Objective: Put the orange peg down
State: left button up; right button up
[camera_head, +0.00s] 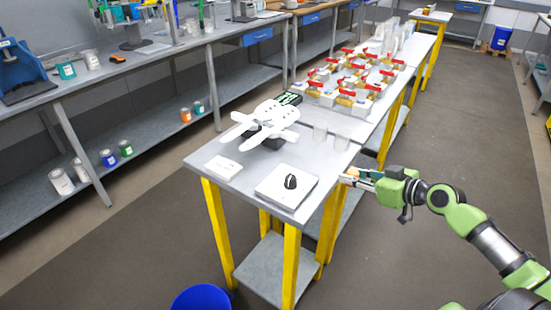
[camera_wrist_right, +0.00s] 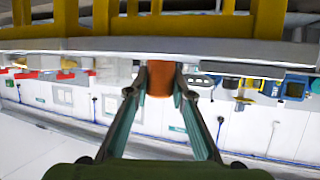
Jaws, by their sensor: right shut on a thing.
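My right gripper (camera_head: 356,177) is beside the right edge of the yellow-legged table (camera_head: 232,182), at about tabletop height. In the wrist view my right gripper (camera_wrist_right: 160,80) has its two fingers closed on the orange peg (camera_wrist_right: 160,77). The peg sits between the fingertips, and the table edge appears close beyond it. In the head view the peg is too small to make out clearly at the fingertips. My left gripper is not in view.
Clear beakers (camera_head: 341,139) and red-handled valves (camera_head: 345,97) stand farther back. A blue bucket (camera_head: 200,298) is on the floor.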

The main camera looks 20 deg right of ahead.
jog(key=shift+w+d, duration=0.2)
jog(key=shift+w, duration=0.2)
jog(key=p, duration=0.4)
send_near(298, 162)
jog(key=w, duration=0.4)
jog(key=shift+w+d+r, duration=0.15)
jog(key=shift+w+r, duration=0.05)
jog(key=shift+w, duration=0.15)
jog(key=shift+w+a+f, duration=0.1)
jog(key=shift+w+a, duration=0.2)
jog(key=shift+w, duration=0.2)
jog(key=w+a+p, duration=0.1)
jog(key=w+a, duration=0.1)
jog(key=w, duration=0.1)
jog(key=shift+w+a+p, duration=0.1)
jog(key=shift+w+p, duration=0.15)
jog(key=shift+p, duration=0.15)
jog(key=shift+f, duration=0.25)
jog(key=shift+s+f, duration=0.1)
